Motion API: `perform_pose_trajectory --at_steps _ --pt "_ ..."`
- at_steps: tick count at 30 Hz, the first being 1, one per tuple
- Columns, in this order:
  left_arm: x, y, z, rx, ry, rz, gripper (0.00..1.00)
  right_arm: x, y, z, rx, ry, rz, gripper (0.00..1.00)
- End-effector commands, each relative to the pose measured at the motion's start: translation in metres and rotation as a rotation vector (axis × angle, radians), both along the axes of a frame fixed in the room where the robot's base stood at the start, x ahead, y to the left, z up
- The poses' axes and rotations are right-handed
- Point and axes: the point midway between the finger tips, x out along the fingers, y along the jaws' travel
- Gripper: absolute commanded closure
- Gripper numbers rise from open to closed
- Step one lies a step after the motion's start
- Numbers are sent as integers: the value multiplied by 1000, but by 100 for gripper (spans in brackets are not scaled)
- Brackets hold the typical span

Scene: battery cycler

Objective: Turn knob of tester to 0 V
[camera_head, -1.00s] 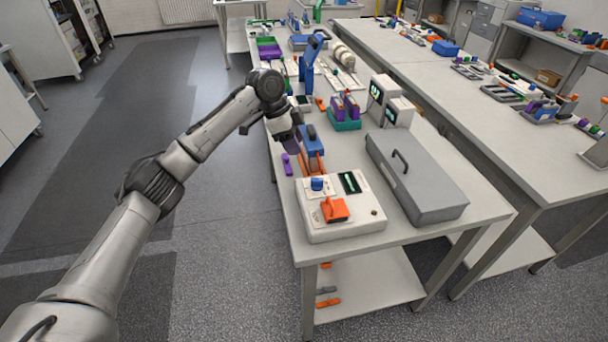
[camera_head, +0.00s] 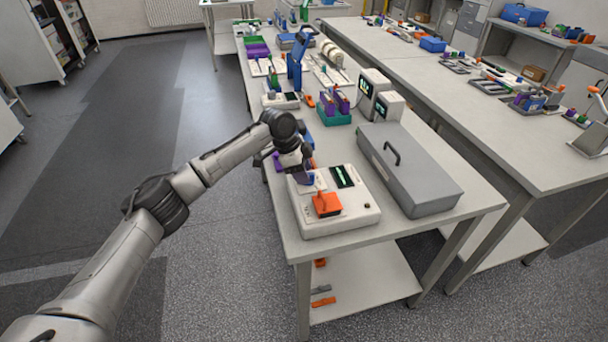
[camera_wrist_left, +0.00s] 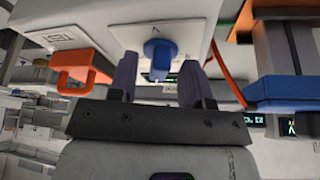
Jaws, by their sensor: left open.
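The tester (camera_head: 352,217) is a white box at the near end of the bench, with a dark display (camera_head: 342,176) and an orange part (camera_head: 326,204) on top. Its blue knob (camera_wrist_left: 158,52) shows in the left wrist view on a white plate with a pointer mark. My left gripper (camera_head: 305,178) is over the tester's left rear area and hides the knob in the head view. In the left wrist view my left gripper (camera_wrist_left: 157,76) is open, with one purple finger either side of the knob's line and visible gaps to it. The scale setting is not readable. My right gripper is out of view.
A grey case (camera_head: 415,180) with a handle lies right of the tester. Two white instruments with screens (camera_head: 387,106) and a green holder (camera_head: 334,116) stand behind. A blue and orange device (camera_wrist_left: 286,85) is beside the tester in the wrist view.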

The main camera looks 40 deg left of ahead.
Motion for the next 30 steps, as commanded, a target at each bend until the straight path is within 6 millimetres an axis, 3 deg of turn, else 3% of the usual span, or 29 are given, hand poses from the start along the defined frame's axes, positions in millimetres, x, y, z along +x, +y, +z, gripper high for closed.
perform_pose_trajectory --at_steps 13,27,30 --pt "1 -2 -6 1 1 0 55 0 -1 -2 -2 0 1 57" --pt "1 -2 -6 0 0 0 99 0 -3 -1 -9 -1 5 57" --pt "1 -2 -6 0 0 0 100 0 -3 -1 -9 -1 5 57"
